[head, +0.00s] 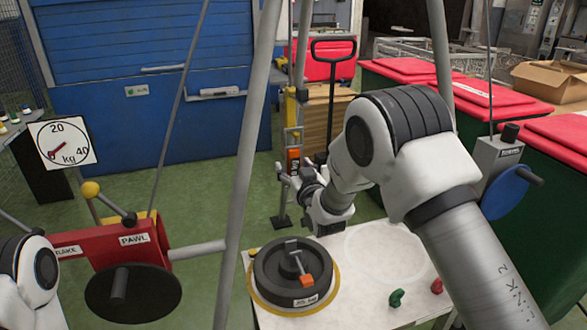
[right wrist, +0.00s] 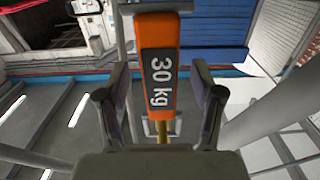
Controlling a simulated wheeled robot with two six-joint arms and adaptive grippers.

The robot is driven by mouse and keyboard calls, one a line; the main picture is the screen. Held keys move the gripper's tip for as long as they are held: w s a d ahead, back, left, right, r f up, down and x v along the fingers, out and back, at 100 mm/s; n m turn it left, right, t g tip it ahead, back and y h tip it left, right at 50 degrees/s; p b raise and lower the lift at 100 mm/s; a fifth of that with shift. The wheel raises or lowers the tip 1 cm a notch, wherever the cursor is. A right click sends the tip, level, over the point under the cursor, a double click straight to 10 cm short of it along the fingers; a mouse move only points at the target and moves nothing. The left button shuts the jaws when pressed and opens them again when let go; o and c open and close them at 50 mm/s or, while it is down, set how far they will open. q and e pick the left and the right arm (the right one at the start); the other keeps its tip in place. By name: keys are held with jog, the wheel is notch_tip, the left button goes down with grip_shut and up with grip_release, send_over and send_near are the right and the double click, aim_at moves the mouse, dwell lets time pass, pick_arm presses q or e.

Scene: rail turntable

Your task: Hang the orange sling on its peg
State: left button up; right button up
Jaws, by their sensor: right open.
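An orange block-shaped piece labelled "30 kg" (right wrist: 157,40), which may be the orange sling's tag, stands between the two fingers of my right gripper (right wrist: 158,105) in the right wrist view. A gap shows on both sides of it, so the fingers are open around it and not clamped. In the head view the orange piece (head: 293,155) hangs upright in line with yellow strap-like parts, just beyond my right gripper (head: 285,178). My left gripper is out of view; only part of the left arm shows. I cannot make out the peg for certain.
A white table (head: 375,262) carries a black round weight (head: 270,285) with an orange-ended fitting, a green hook (head: 397,298) and a red hook (head: 437,286). Grey slanted poles (head: 243,170) cross the view. A red winch (head: 95,243) stands left; green bins with red lids (head: 405,68) stand right.

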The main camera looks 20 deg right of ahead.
jog(key=shift+c, duration=0.4)
grip_shut()
jog(key=shift+r+p, duration=0.5)
jog(key=shift+r, duration=0.35)
jog(key=shift+s, duration=0.1)
jog(key=s, duration=0.9)
jog(key=shift+d, duration=0.15)
jog(key=shift+w, duration=0.1)
